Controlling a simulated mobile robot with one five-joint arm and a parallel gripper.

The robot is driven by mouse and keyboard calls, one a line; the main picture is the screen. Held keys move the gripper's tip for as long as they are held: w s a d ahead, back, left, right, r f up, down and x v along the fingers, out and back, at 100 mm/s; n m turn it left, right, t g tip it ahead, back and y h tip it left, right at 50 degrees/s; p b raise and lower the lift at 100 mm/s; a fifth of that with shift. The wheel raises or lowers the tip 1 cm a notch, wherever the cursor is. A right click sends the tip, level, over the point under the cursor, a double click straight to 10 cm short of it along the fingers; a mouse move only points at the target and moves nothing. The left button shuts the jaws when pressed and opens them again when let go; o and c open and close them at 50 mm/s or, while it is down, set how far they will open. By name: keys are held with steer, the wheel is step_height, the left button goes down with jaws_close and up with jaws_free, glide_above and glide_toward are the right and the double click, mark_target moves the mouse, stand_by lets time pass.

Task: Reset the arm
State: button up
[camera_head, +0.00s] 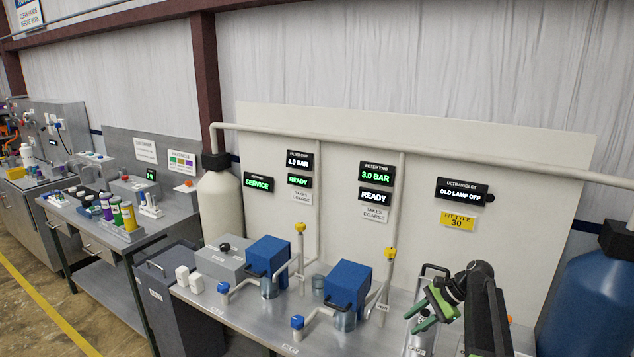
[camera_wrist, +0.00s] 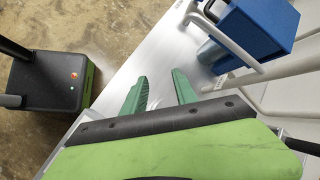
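My gripper (camera_head: 430,306) shows at the lower right of the head view, above the right part of the metal bench (camera_head: 262,332). In the wrist view its two green fingers (camera_wrist: 162,92) stand apart with nothing between them. The bench top and its edge lie beyond the fingertips. The gripper appears to hold nothing. My dark arm folds up and over at the right of the head view and hides part of the bench.
Two blue filter boxes (camera_head: 267,256) (camera_head: 348,284) with pipes and yellow-topped valves (camera_head: 387,264) stand left of my gripper. A blue tank (camera_head: 590,305) stands far right. Concrete floor (camera_wrist: 110,28) is open beyond the bench edge.

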steer(key=s+a+f+n+h+b, duration=0.2)
steer(key=s+a+f+n+h, duration=0.1)
steer(key=s+a+f+n, duration=0.2)
steer(key=s+a+f+n+g+h+b, duration=0.1)
steer(key=s+a+f+n+h, duration=0.3)
steer(key=s+a+n, duration=0.4)
steer(key=s+f+n+b, duration=0.1)
steer(key=s, duration=0.2)
steer(key=shift+a+f, duration=0.2)
steer(key=shift+f, duration=0.1)
